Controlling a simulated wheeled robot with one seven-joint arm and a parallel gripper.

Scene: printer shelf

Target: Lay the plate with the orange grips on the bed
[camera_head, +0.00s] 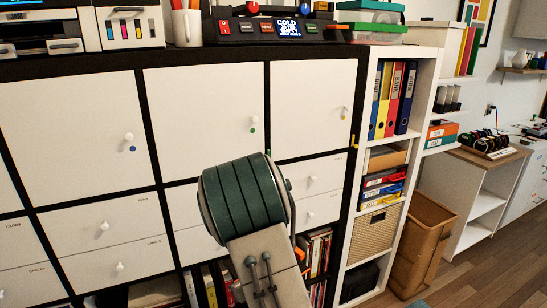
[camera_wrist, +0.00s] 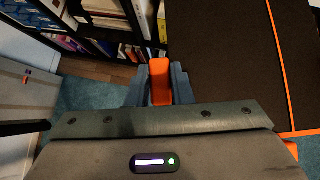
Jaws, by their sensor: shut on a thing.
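My gripper (camera_wrist: 159,84) is shut on an orange grip (camera_wrist: 159,72) in the wrist view. A large dark flat surface (camera_wrist: 222,60) fills the right of that view beside the grip and looks like the plate, though I cannot tell where its edges are. A thin orange line runs along its right side, and a bit of orange shows at the lower right. A black unit (camera_head: 262,30) with a lit display reading "COLD" and "EMPTY" stands on the cabinet top; I cannot make out a bed surface.
A white-doored cabinet (camera_head: 205,112) with a dark frame stands ahead. A binder shelf (camera_head: 426,75) and brown bin (camera_head: 420,240) stand further right.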

